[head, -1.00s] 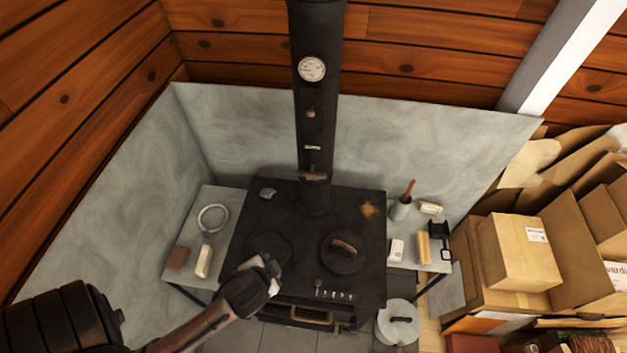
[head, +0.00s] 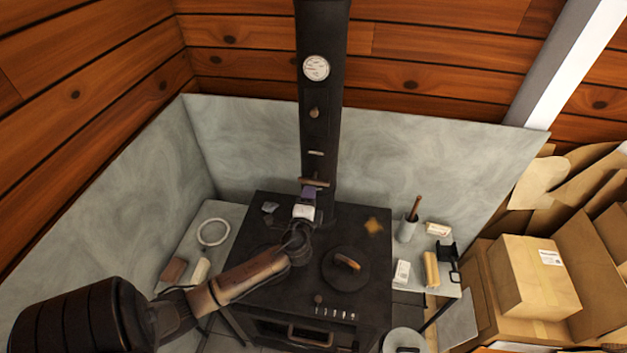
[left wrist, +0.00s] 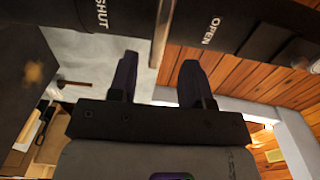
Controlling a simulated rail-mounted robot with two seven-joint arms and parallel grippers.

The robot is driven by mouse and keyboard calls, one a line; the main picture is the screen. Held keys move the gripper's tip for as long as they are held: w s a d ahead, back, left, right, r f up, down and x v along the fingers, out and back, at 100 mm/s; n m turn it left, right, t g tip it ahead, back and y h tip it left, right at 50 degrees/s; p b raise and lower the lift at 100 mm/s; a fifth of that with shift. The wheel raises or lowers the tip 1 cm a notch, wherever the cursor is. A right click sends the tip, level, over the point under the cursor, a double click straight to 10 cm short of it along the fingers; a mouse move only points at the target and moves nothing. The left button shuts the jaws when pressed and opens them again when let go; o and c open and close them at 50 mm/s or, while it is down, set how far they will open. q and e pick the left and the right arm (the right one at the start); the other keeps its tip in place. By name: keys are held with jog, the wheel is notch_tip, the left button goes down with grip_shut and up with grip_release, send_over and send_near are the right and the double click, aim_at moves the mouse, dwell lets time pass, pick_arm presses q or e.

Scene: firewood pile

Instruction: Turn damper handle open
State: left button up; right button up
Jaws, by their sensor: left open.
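The damper handle (head: 314,182) is a short brown bar across the front of the black flue pipe (head: 320,120), low on the pipe. In the left wrist view the handle (left wrist: 163,30) stands out between the words SHUT and OPEN printed on the black pipe. My left gripper (head: 307,196) is open just in front of the handle. In the left wrist view its two dark fingers (left wrist: 158,72) lie either side of the handle's line, with the bar's end showing between the tips; I cannot tell whether they touch it. My right gripper is not in view.
The black stove top (head: 270,235) lies under my left arm, with a round lid (head: 346,268) on it. A side shelf on the right holds a cup with a wooden-handled tool (head: 409,228). Cardboard boxes (head: 533,275) crowd the far right.

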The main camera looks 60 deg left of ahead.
aim_at(313, 183)
pick_arm(q)
jog(key=shift+p+x, duration=0.35)
jog(key=shift+x, duration=3.15)
grip_shut()
